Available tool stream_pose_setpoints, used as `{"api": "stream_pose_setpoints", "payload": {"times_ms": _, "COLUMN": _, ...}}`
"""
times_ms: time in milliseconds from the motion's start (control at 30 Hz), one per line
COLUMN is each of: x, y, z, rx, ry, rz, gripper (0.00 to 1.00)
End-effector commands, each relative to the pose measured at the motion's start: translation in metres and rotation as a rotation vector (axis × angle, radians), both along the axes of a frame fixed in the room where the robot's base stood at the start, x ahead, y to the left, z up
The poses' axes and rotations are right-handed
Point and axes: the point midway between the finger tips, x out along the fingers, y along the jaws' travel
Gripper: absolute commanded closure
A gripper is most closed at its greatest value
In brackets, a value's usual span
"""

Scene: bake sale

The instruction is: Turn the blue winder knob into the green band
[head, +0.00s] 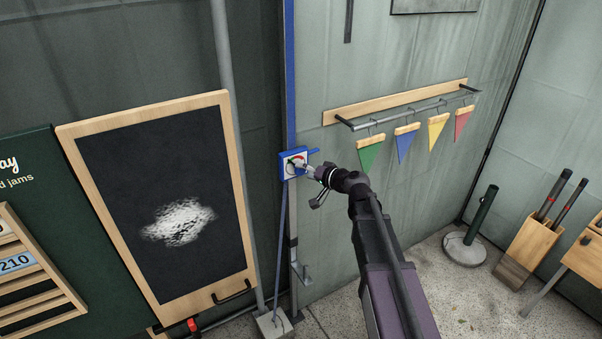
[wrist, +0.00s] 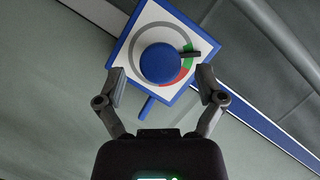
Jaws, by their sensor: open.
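The winder is a white square plate with a blue border (wrist: 128,50), mounted on the wall; in the head view the plate (head: 286,170) sits on a blue post. Its round blue knob (wrist: 160,63) is at the plate's middle, with a black pointer (wrist: 190,54) toward the right in the wrist view. A grey ring around the knob has a green band (wrist: 188,47) and a red band (wrist: 181,76). The pointer lies across the green band, with green showing beside it. My gripper (wrist: 161,84) is open, its fingers apart on either side of the knob, neither visibly touching it.
A chalkboard (head: 160,200) stands left of the winder. Right of it, a wall rail (head: 410,110) holds hanging green, blue, yellow and red pennants. A blue handle (wrist: 149,106) sticks out from the plate's edge. A wooden box (head: 530,245) stands on the floor at right.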

Motion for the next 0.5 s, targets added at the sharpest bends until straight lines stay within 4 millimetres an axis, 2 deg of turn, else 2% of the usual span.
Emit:
{"api": "stream_pose_setpoints", "payload": {"times_ms": 200, "x": 0.011, "y": 0.013, "z": -0.004, "rx": 0.001, "ry": 0.001, "rz": 0.000, "gripper": 0.12}}
{"api": "stream_pose_setpoints", "payload": {"times_ms": 500, "x": 0.012, "y": 0.015, "z": -0.004, "rx": 0.001, "ry": 0.000, "rz": -0.001, "gripper": 0.12}}
